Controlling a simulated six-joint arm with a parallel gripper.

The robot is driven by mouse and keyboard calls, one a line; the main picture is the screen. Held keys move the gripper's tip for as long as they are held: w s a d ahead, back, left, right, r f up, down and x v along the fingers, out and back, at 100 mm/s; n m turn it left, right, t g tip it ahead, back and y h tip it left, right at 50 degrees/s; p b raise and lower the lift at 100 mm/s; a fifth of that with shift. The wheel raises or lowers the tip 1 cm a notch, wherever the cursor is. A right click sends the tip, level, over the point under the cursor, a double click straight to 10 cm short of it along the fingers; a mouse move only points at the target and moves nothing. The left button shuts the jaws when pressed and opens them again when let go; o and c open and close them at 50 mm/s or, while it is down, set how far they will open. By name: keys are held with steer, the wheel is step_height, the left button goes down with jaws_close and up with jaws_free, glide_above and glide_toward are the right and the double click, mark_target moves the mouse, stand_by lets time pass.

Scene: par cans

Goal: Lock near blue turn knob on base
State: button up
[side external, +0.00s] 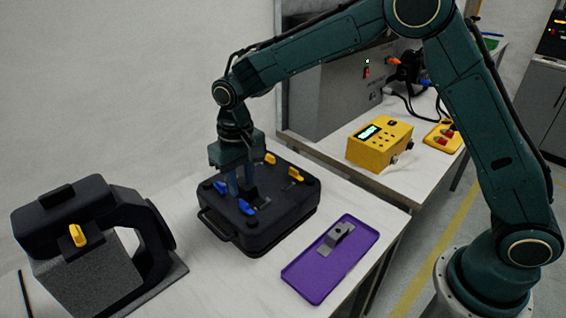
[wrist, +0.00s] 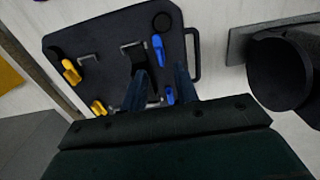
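A black box-like base (side external: 285,212) sits on the white table and also shows in the wrist view (wrist: 108,42). Two blue turn knobs are along its handle side: one toward the camera (side external: 246,207), also in the wrist view (wrist: 158,50), and one farther left (side external: 220,187), also in the wrist view (wrist: 169,95). Two yellow knobs (side external: 270,158) (side external: 294,174) are on the opposite side. My gripper (side external: 242,193) points down over the base. Its fingers (wrist: 161,72) are apart, with nothing visibly clamped. The blue knobs show between or just beyond them; contact cannot be told.
A purple tray (side external: 300,283) holding a grey part (side external: 336,236) lies right of the base. A dark clamp-shaped fixture with a yellow knob (side external: 78,235) stands at left. A yellow control box (side external: 380,145) is on the table behind. Bare table separates the fixture and base.

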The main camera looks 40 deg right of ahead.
mark_target(244, 202)
steer(key=shift+f, duration=2.55)
jaws_close()
